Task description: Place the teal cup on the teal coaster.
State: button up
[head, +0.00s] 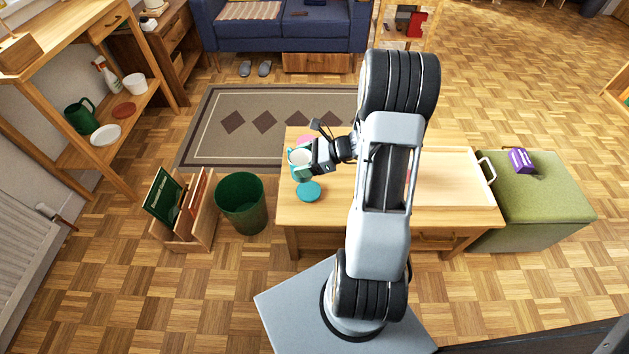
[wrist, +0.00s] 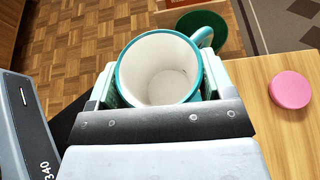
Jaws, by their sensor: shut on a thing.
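The teal cup (wrist: 160,70) is upright between the fingers of my gripper (wrist: 155,90), white and empty inside, with its handle toward the upper right in the wrist view. In the head view the cup (head: 294,172) is at the left end of the wooden table, and my gripper (head: 308,165) is shut on it. The teal coaster (head: 309,191) lies on the table just below the cup in the head view, near the left edge. I cannot tell how high the cup is above the table.
A pink coaster (wrist: 290,90) lies on the table beside the cup. A wooden tray (head: 450,178) is on the table's right part, partly behind my arm. A green bin (head: 241,204) stands on the floor left of the table. A green ottoman (head: 535,198) stands at the right.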

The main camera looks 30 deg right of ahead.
jog(key=s+d+n+g+p, duration=0.1)
jog(key=s+d+p, duration=0.2)
jog(key=s+d, duration=0.65)
jog(key=y+b, duration=0.1)
jog(key=b, duration=0.5)
send_over(310, 190)
jog(key=shift+f, duration=6.3)
jog(key=shift+f, duration=0.2)
jog(key=o, duration=1.1)
jog(key=shift+c, duration=0.2)
jog(key=shift+r, duration=0.1)
